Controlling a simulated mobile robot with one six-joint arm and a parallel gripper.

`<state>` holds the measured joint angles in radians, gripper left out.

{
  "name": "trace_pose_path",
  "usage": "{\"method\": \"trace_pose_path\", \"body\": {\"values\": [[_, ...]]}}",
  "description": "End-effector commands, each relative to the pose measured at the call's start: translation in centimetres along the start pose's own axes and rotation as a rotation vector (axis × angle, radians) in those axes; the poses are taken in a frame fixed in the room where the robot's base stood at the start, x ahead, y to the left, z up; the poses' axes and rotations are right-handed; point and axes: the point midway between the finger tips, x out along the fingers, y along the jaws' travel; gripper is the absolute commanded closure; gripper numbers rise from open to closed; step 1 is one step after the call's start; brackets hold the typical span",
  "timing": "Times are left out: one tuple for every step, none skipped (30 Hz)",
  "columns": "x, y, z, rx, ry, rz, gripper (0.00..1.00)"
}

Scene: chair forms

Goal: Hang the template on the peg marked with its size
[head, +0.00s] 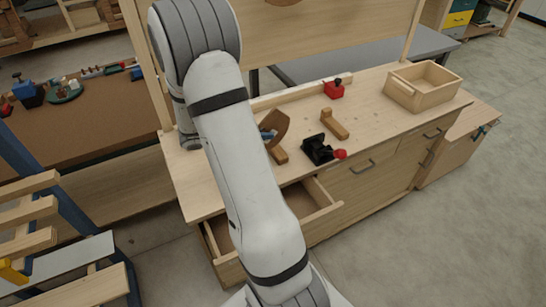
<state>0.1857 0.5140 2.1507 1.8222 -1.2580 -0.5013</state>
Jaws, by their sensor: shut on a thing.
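A brown curved wooden template (277,127) shows just right of my arm, over the left part of the workbench top. My gripper (267,135) is mostly hidden behind my arm; a small blue-grey part of it shows against the template, and it is shut on it. The template's size marking cannot be read. An upright wooden board (330,35) stands behind the bench. Part of a brown piece (284,2) shows on it at the top edge of the picture. No marked peg can be made out.
On the bench (385,125) are a wooden block (279,156), an L-shaped wooden piece (335,124), a black clamp with red knob (318,150), a red block (333,91) and an open wooden box (448,88). A drawer (322,208) stands open in front. Chair frames (30,215) stand at left.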

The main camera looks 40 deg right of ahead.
Motion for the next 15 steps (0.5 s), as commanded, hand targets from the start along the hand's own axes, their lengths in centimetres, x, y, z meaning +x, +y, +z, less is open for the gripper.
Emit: {"method": "trace_pose_path", "body": {"values": [[0.3, 0.0, 1.0, -0.008, 0.0, 0.0, 1.0], [0.5, 0.1, 1.6, -0.008, -0.001, 0.0, 1.0], [0.7, 0.0, 2.3, -0.008, -0.001, -0.001, 1.0], [0.9, 0.0, 2.7, -0.008, -0.001, -0.002, 1.0], [1.1, 0.0, 3.1, -0.007, 0.0, -0.003, 1.0], [1.2, 0.0, 3.6, -0.007, 0.0, -0.004, 1.0], [1.3, 0.0, 3.9, -0.006, 0.0, -0.005, 1.0], [1.4, -0.1, 4.1, -0.005, 0.0, -0.006, 1.0], [1.5, -0.1, 4.4, -0.005, 0.0, -0.006, 1.0], [1.6, -0.1, 4.6, -0.005, 0.0, -0.006, 1.0], [1.7, -0.1, 4.8, -0.005, 0.0, -0.006, 1.0], [1.8, -0.1, 5.2, -0.005, 0.0, -0.006, 1.0], [2.0, 0.0, 5.7, -0.007, 0.0, -0.005, 1.0], [2.2, 0.0, 6.2, -0.008, -0.001, -0.005, 1.0], [2.5, 0.0, 6.8, -0.008, -0.001, -0.006, 1.0]]}}
